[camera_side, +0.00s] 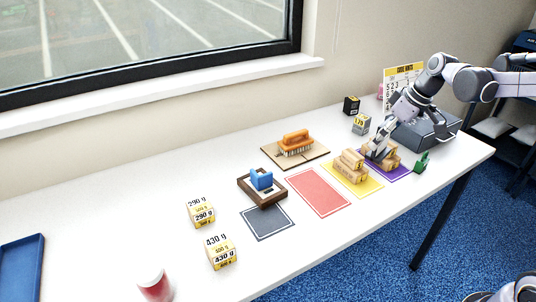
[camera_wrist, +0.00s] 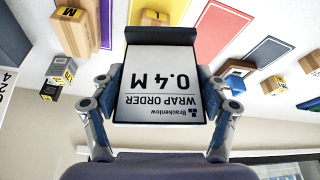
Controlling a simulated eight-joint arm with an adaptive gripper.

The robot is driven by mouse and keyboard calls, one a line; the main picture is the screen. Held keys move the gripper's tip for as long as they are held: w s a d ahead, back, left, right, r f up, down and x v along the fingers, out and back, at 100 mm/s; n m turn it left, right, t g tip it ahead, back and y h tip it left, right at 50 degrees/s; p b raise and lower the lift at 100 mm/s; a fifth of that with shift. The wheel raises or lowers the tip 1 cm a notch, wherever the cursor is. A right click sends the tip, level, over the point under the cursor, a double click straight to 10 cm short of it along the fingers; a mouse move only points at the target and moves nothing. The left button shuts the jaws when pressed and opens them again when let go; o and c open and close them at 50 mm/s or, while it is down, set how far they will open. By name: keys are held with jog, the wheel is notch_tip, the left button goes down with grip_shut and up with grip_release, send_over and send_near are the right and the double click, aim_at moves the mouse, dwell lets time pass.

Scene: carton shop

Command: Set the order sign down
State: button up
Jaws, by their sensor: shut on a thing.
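The order sign (camera_wrist: 160,85) fills the middle of the wrist view. It is a white card reading "WRAP ORDER 0.4 M", upside down in that picture, with a dark foot along its top edge there. My gripper (camera_wrist: 163,92) has a finger against each side of the sign and is shut on it. In the side view my gripper (camera_side: 381,138) is over the purple mat (camera_side: 399,172), close to the wooden-coloured cartons there. The sign cannot be made out clearly in that view. I cannot tell whether its foot touches anything.
Yellow (camera_side: 367,191), red (camera_side: 318,192) and grey (camera_side: 267,222) mats line the table. Cartons stand on the yellow mat. A brush (camera_side: 296,141), a blue-topped holder (camera_side: 262,180), weight blocks (camera_side: 221,252) and a green object (camera_side: 422,162) stand around.

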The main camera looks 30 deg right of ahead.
jog(key=s+a+f+n, duration=0.1)
jog(key=s+a, duration=0.3)
jog(key=shift+y, duration=0.3)
jog(key=shift+w+a+f, duration=0.85)
jog(key=shift+a+f, duration=0.85)
jog(key=shift+f, duration=0.15)
jog(key=shift+w+a+f, duration=0.9)
jog(key=shift+a+f, duration=0.85)
jog(key=shift+f, duration=0.05)
jog(key=shift+w+a+f, duration=0.85)
jog(key=shift+a+f, duration=0.85)
jog(key=shift+f, duration=0.15)
jog(key=o, duration=1.1)
jog(key=shift+f, duration=0.15)
jog(key=v, duration=1.2)
jog(key=s+m+t, duration=0.1)
jog(key=s, duration=0.2)
jog(key=s+m+t+h, duration=0.1)
jog(key=s, duration=0.3)
jog(key=s+m+t, duration=0.1)
jog(key=s+m, duration=0.1)
jog(key=s, duration=0.2)
jog(key=shift+s+d+f+h, duration=0.1)
jog(key=shift+s+f+h, duration=0.15)
jog(key=shift+h, duration=0.15)
